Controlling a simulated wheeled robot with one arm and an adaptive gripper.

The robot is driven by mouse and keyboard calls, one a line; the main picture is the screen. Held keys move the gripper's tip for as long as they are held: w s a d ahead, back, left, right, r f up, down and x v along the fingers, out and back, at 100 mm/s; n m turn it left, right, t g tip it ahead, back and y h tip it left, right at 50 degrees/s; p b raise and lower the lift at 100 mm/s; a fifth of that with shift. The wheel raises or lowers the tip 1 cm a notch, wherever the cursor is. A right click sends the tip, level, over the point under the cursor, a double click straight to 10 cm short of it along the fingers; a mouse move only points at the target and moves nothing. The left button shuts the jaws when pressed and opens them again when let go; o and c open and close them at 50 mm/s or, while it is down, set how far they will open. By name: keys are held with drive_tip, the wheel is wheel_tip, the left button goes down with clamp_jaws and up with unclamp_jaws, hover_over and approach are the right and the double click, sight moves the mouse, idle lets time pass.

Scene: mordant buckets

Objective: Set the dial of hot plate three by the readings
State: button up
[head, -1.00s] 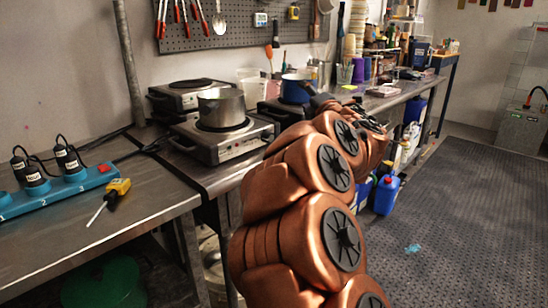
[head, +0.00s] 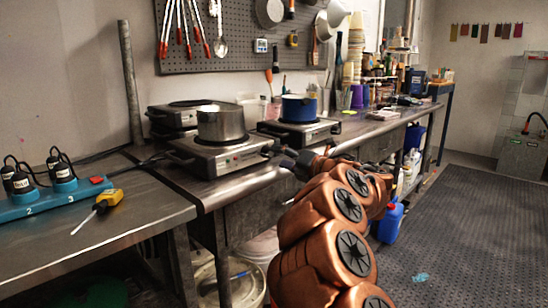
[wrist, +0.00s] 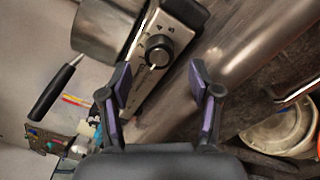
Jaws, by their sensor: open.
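A hot plate (head: 222,155) with a steel pot (head: 221,122) on it stands at the bench's front edge in the head view. Its black dial (wrist: 158,50) shows in the wrist view, with printed marks around it and a pale pointer line too small to read. A second hot plate (head: 300,131) carries a blue pot (head: 299,108). A third, bare one (head: 178,112) stands behind. I cannot tell which is number three. My gripper (wrist: 160,82) is open and empty, its purple-padded fingers short of the dial, one to each side. It also shows in the head view (head: 294,165).
A blue power strip (head: 50,197) with black plugs and a yellow screwdriver (head: 108,199) lie on the left bench. A wall timer (head: 261,45) hangs on the pegboard. Buckets (head: 225,283) stand below. The floor on the right is mostly clear.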

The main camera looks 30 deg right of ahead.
sight(271, 153)
drive_tip(key=shift+x, duration=1.8)
drive_tip(key=shift+r, duration=0.1)
drive_tip(key=c, duration=1.1)
